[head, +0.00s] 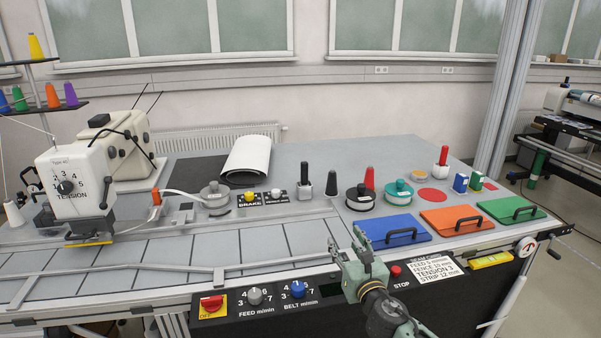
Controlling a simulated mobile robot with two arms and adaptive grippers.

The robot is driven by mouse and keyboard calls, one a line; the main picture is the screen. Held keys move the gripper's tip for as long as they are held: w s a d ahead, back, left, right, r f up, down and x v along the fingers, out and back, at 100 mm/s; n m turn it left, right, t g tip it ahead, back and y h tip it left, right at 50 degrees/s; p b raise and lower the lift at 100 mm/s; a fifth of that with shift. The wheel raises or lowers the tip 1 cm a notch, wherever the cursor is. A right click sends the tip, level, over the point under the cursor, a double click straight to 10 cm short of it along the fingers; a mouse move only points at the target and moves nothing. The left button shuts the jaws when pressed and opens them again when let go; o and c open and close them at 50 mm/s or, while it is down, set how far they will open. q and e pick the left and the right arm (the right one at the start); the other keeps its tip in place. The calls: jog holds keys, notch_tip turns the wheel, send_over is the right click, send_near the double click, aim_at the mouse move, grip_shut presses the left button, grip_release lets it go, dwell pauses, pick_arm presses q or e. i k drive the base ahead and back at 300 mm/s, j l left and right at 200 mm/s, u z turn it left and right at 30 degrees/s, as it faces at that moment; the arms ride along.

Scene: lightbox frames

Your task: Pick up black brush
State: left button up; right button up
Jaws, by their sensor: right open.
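A black-handled item that looks like the black brush (304,168) stands upright in a small grey holder (304,189) on the table, right of the brake box; its lower end is hidden. A plain black cone (331,184) stands just right of it. My right gripper (346,239) is open and empty over the table's front edge, in front of and right of the black-handled item, well apart from it. My left gripper is not in view.
Blue (393,230), orange (455,219) and green (512,209) lidded panels with black handles lie right of my gripper. Black (360,199) and teal (398,195) spools and a red cone (369,178) stand behind. A sewing machine (75,188) is at left. A front control panel (262,300) lies below.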

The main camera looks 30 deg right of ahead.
aim_at(304, 165)
jog(key=i+l, duration=0.15)
jog(key=i, duration=0.25)
jog(key=i+l, duration=0.15)
jog(key=i, duration=0.3)
jog(key=i+l, duration=0.15)
jog(key=i, duration=0.25)
